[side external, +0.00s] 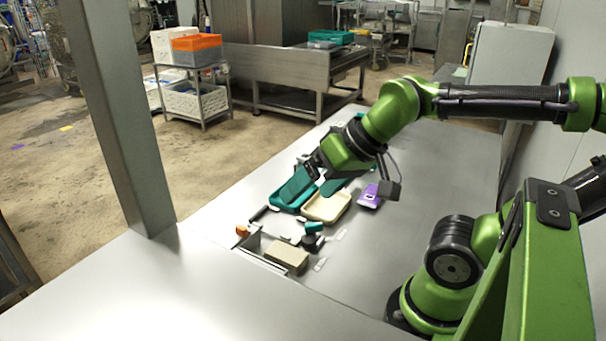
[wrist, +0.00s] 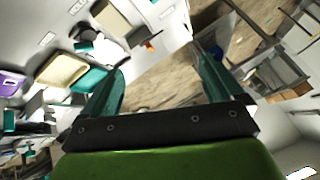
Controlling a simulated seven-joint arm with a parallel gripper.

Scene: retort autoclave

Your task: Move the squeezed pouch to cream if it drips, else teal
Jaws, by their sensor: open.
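A purple pouch (side external: 370,197) with a pale mark lies on the steel table, right of the trays; part of it shows at the left edge of the wrist view (wrist: 11,84). No drip can be made out at this size. The cream tray (side external: 327,206) looks empty and sits between the pouch and the teal tray (side external: 291,204). The cream tray (wrist: 62,72) and teal tray also show at left in the wrist view. My gripper (side external: 316,184) is open and empty above the trays; its teal fingers (wrist: 163,68) stand wide apart. They hide part of the teal tray.
Near the table's front stand a tan block (side external: 287,257), a black piece with a teal top (side external: 314,232) and a small orange item (side external: 242,230). Small pale strips lie beside them. A steel post (side external: 115,120) rises at the left. The table right of the pouch is clear.

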